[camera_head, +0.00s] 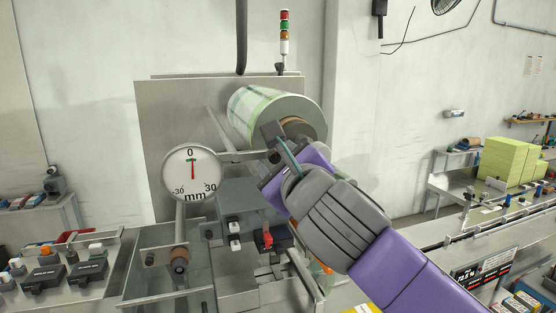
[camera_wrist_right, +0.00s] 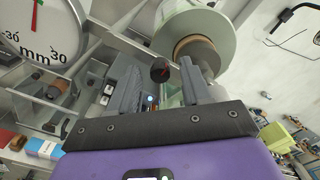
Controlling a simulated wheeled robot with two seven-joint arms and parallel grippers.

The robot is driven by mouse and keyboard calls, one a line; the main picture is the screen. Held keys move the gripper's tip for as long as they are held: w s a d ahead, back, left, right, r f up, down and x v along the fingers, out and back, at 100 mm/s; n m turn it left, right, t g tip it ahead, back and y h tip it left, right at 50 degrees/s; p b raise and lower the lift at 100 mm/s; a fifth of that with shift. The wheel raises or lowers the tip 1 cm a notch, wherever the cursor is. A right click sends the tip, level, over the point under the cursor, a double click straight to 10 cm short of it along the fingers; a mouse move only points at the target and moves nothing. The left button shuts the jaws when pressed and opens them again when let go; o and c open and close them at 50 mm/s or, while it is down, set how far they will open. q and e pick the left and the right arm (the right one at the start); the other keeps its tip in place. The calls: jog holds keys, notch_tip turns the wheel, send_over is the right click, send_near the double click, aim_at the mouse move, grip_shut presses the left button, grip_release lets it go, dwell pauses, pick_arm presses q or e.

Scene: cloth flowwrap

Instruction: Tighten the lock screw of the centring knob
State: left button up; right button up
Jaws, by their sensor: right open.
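A dark round knob (camera_wrist_right: 160,70) with a red mark on its face, seemingly the centring knob, shows in the right wrist view. It appears between and just beyond the fingertips of my right gripper (camera_wrist_right: 158,84), with a gap on either side. I cannot make out a separate lock screw. In the head view my right gripper (camera_head: 268,148) reaches in from the lower right to the front of the film roll (camera_head: 255,112), and its jaws are open. The gripper and wrist partly hide the knob area there. The round mm dial (camera_head: 191,173) has its pointer near 0. My left gripper is out of view.
The roll's brown core (camera_head: 297,127) is close behind my right gripper. Below are a dark block with a red part (camera_head: 267,239) and a clear-sided frame (camera_head: 150,284). A bench with yellow-green stacks (camera_head: 503,160) stands at the right. A signal tower (camera_head: 284,32) rises behind.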

jog(key=shift+c, duration=0.3)
grip_shut()
